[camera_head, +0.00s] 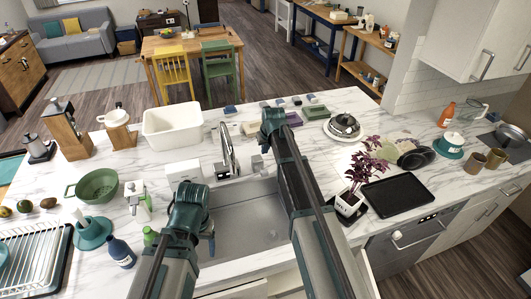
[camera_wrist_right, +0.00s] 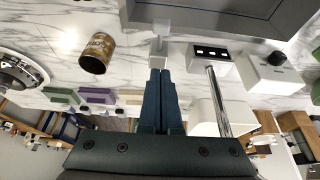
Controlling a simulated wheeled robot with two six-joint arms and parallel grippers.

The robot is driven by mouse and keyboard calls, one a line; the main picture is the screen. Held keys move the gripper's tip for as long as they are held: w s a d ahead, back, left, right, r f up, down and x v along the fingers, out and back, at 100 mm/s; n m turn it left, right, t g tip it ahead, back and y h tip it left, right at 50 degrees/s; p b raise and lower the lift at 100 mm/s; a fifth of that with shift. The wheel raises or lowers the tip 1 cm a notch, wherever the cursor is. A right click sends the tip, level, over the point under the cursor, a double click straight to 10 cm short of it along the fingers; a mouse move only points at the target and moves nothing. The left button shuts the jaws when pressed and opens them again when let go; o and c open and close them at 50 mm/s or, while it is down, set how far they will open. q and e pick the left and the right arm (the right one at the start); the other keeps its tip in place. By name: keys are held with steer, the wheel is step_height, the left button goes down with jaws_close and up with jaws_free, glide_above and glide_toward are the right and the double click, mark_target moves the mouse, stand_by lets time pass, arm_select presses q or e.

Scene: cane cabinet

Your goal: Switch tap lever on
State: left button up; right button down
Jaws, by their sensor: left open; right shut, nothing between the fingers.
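The chrome tap (camera_head: 228,150) stands behind the sink (camera_head: 245,215); its shiny tube also shows in the right wrist view (camera_wrist_right: 218,100). A small grey piece (camera_head: 257,163), which looks like the lever, stands right of the tap. It also shows in the right wrist view (camera_wrist_right: 160,32), just ahead of my right fingertips. My right gripper (camera_wrist_right: 160,72) is shut and empty, very close to this piece; I cannot tell if they touch. In the head view its fingers are mostly hidden by my own arm. My left gripper (camera_head: 211,246) is open and empty over the sink's left part.
A white box (camera_head: 183,172) stands left of the tap, and a white basin (camera_head: 172,128) is behind it. A gold can (camera_wrist_right: 97,50) stands near my right gripper. A potted plant (camera_head: 350,197) and black tray (camera_head: 402,193) lie right of the sink.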

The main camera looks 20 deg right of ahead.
steer(key=b, duration=0.7)
glide_above(263, 170)
step_height(263, 170, down, 8)
steer(key=shift+w, duration=0.15)
steer(key=shift+s+f+b, duration=0.3)
steer(key=shift+f+b, duration=0.25)
steer(key=shift+s+f+b, duration=0.25)
steer(key=shift+f+b, duration=0.25)
steer(key=shift+s+f+b, duration=0.3)
steer(key=shift+f+b, duration=0.15)
steer(key=shift+b, duration=0.05)
